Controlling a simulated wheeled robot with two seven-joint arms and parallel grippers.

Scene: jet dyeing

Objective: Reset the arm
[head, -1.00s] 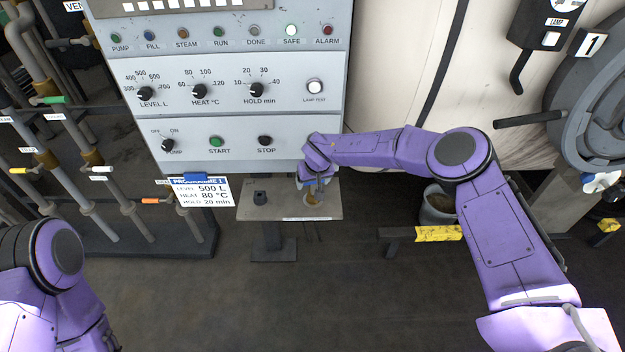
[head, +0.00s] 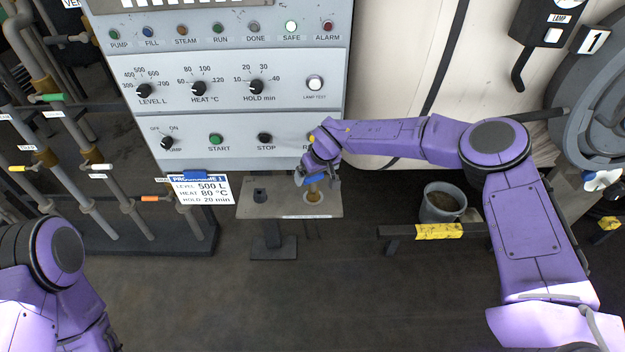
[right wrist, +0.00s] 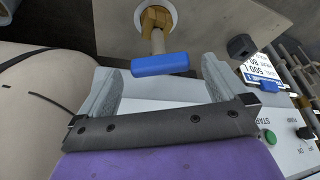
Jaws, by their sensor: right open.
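My right gripper (head: 318,176) is over the small shelf under the control panel, just below the panel's right part. In the head view the same valve (head: 314,193) is partly hidden by my gripper. My left arm shows at the lower left of the head view; its gripper is out of frame.
The control panel (head: 235,115) has knobs, buttons and a lit SAFE lamp (head: 291,27). The shelf (head: 255,212) bears a small black knob (head: 259,196). A grey bucket (head: 440,205) stands behind a yellow-marked bar (head: 438,231). Pipes stand at left; the floor in front is clear.

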